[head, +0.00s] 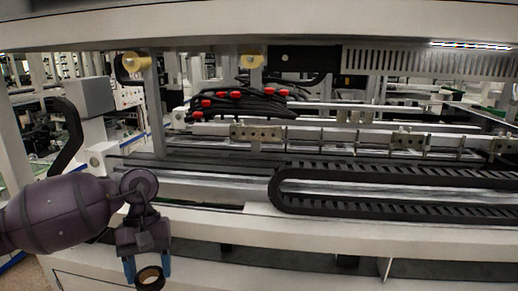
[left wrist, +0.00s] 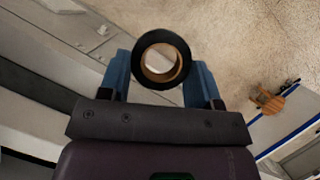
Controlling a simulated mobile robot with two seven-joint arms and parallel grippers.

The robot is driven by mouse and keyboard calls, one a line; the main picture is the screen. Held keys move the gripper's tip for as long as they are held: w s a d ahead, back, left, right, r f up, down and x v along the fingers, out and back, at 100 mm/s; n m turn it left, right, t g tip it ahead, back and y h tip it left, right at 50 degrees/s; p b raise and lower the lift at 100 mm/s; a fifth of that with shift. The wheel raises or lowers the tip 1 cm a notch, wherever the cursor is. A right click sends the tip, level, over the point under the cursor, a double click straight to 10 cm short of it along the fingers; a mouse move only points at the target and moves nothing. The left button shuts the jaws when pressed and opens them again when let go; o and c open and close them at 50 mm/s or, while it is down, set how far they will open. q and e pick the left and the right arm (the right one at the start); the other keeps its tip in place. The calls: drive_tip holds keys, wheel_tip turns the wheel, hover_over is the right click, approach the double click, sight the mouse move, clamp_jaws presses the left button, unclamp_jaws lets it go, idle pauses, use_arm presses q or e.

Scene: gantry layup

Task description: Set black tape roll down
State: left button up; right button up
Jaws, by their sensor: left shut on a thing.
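The black tape roll (head: 150,278) is a black ring with a tan core, low at the left in the head view. My left gripper (head: 148,270) has its blue fingers on either side of the roll and is shut on it. In the left wrist view the roll (left wrist: 161,42) sits between the fingertips of the gripper (left wrist: 160,72), its core open to the camera. The roll is held in front of the machine's white front edge, with floor behind it in the wrist view. My right gripper is not in view.
The white machine frame (head: 300,235) runs across the front, with a black cable chain (head: 400,210) on it. Black cables with red ends (head: 240,98) lie farther back. In the wrist view, a small orange-brown object (left wrist: 266,101) is at the right, beside a blue-edged white surface (left wrist: 290,135).

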use_arm(q)
wheel_tip(320, 180, down, 7)
drive_tip(key=m+y, duration=0.1)
drive_tip(key=m, duration=0.2)
drive_tip(key=shift+s+d+f, duration=0.2)
drive_tip(key=shift+s+d, duration=0.05)
drive_tip(key=shift+d, duration=0.05)
